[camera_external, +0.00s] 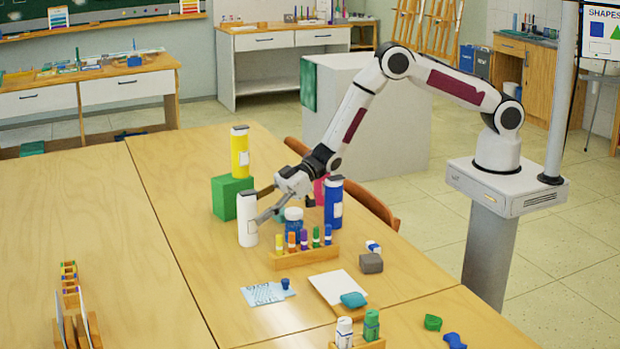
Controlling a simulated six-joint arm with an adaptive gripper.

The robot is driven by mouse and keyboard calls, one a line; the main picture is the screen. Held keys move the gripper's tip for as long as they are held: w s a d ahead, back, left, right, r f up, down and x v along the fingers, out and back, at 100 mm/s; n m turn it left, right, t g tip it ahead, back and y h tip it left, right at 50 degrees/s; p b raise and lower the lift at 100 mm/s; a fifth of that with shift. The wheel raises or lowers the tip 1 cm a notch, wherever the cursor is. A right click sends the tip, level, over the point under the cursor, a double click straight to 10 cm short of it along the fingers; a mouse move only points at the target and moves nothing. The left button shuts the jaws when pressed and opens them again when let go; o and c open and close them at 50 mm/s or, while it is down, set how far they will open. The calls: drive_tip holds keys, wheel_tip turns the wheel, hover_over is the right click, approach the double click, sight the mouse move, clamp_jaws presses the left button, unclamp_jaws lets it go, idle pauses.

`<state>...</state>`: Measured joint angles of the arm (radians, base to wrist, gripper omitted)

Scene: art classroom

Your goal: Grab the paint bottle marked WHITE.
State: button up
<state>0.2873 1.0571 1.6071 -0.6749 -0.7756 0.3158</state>
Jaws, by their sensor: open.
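A white bottle (247,222) with a dark cap stands upright on the wooden table, in front of a green block. I take it to be the WHITE one by colour; its lettering is too small to read. My gripper (259,207) comes in from the right, low and nearly level. Its jaws are open, with one fingertip behind and one in front at the bottle's right edge. I cannot tell whether either finger touches it. Nothing is held. A yellow bottle (240,155) stands on the green block (228,195), and a blue bottle (333,205) stands right of my gripper.
A blue jar (293,222) and a wooden rack (304,257) of coloured tubes stand just right of and in front of my gripper. A pink item (319,190) is partly hidden behind my wrist. A grey block (371,263) lies farther right. The table left of the white bottle is clear.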

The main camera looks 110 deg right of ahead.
drive_tip(key=shift+x, duration=1.35)
drive_tip(key=c, duration=1.6)
